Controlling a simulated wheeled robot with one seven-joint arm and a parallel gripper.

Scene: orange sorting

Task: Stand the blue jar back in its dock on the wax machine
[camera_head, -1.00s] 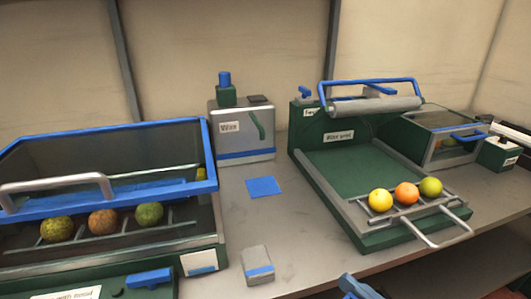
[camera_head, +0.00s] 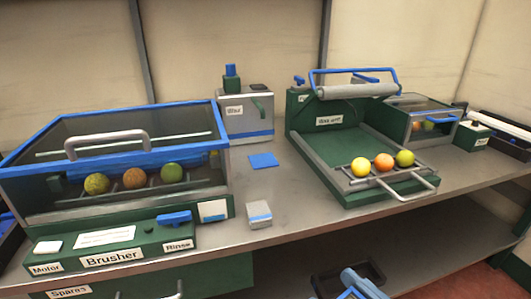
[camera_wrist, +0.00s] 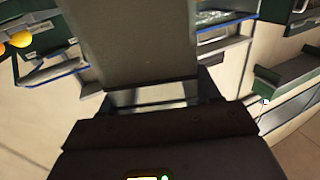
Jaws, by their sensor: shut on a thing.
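The grey box labelled Wax (camera_head: 237,122) stands at the back of the bench in the head view. A small blue cylinder (camera_head: 231,70) stands upright in a green block on its top left; I cannot tell whether this is the jar. The green wax unit (camera_head: 318,120) with a grey roller and blue frame stands to its right. In the wrist view my gripper (camera_wrist: 152,96) is shut on a broad grey-looking thing (camera_wrist: 130,45), which fills the upper middle. Its full shape and true colour are hidden by shade and closeness. Its gripped end is hard to make out.
A blue square (camera_head: 263,160) and a small grey block with a blue stripe (camera_head: 259,214) lie on the open middle bench. The brusher (camera_head: 112,259) is at left. Three fruits, including an orange one (camera_head: 383,162), rest on the wax unit's front rack. A dark tray (camera_head: 372,272) is below the bench.

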